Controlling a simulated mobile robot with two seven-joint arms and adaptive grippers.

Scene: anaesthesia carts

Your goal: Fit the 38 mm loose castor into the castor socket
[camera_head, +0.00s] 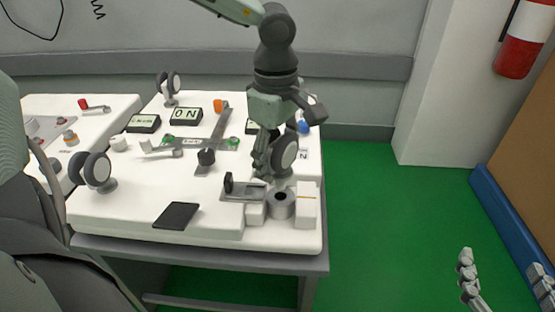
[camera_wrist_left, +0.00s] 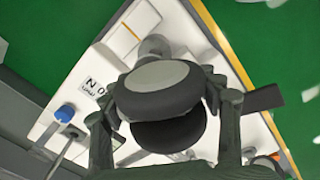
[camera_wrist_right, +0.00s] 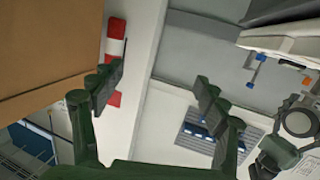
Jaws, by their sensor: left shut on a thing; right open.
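My left gripper (camera_head: 267,158) is shut on a castor (camera_head: 285,155) with dark twin wheels and a grey hub. The castor is held just above and behind the castor socket (camera_head: 281,203), a grey cylinder with a dark hole between white blocks. In the left wrist view the fingers close on both sides of the castor (camera_wrist_left: 160,90); a grey rounded part shows beyond it. I cannot tell how far its stem is from the socket. Two similar castors stand on the table, one at the left (camera_head: 97,170), one at the back (camera_head: 170,84). My right gripper (camera_head: 505,280) is open and empty.
The white worktop (camera_head: 140,210) carries a black flat pad (camera_head: 176,215), dark ON displays (camera_head: 186,116), a grey bracket with a small black wheel (camera_head: 240,189), and levers. Green floor (camera_head: 400,240) is free to the right. A red-and-white cylinder (camera_head: 522,45) hangs at the right.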

